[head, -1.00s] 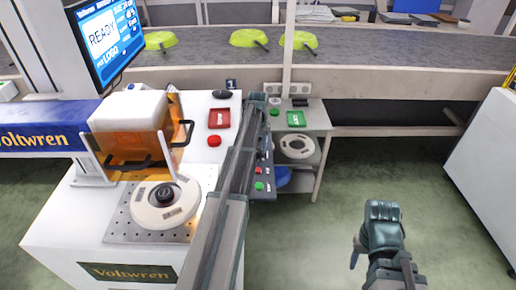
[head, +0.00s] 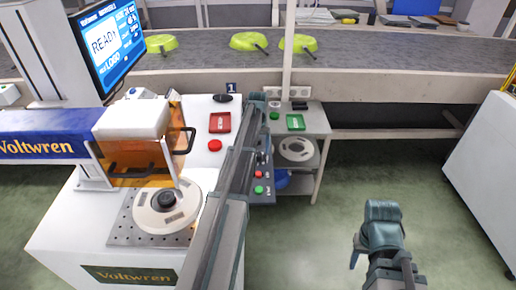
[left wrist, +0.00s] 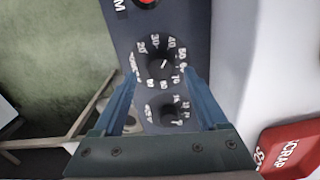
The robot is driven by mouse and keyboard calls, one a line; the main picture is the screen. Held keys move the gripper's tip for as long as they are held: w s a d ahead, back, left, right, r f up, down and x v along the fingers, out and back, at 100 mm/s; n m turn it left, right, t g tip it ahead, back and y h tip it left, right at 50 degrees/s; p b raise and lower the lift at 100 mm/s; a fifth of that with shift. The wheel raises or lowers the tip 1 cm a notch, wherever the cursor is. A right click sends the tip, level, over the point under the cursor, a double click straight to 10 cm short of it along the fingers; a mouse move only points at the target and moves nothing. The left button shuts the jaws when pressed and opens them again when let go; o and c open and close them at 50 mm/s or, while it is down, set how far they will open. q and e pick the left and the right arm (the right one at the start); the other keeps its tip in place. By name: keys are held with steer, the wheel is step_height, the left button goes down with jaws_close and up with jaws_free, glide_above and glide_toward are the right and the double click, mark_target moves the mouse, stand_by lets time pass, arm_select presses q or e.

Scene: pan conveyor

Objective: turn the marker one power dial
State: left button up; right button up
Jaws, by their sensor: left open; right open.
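The marker one control panel (head: 262,185) is on the right side of the white marking machine, mostly hidden by my left arm in the head view. In the left wrist view, a large black dial (left wrist: 160,66) with numbers around it and a white pointer line sits on the dark panel. A smaller black dial (left wrist: 174,108) is beside it. My left gripper (left wrist: 162,76) is open, its two blue fingers on either side of the large dial; whether they touch it cannot be told. My right gripper (head: 383,212) is open and empty over the floor.
A red scrap tray (head: 220,122) and a red button (head: 215,145) are on the machine top. A small side table (head: 318,120) holds a green tray (head: 295,122). Green pans (head: 248,41) lie on the conveyor (head: 380,60). Open floor is at right.

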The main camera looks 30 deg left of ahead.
mark_target(258, 154)
arm_select(q)
step_height(258, 154, up, 12)
steer(key=p, duration=1)
steer(key=shift+f, duration=0.25)
steer(key=s+d+m+p, duration=0.1)
steer(key=s+d+m, duration=0.35)
steer(key=d, duration=1.05)
steer(key=s+d+r+m+y+p, duration=0.1)
steer(key=s+d+m, duration=0.3)
steer(key=s+d, duration=1.8)
steer(key=shift+s+d+r+m+p, duration=0.35)
steer(key=shift+s+r+p, duration=0.1)
steer(key=shift+r, duration=0.25)
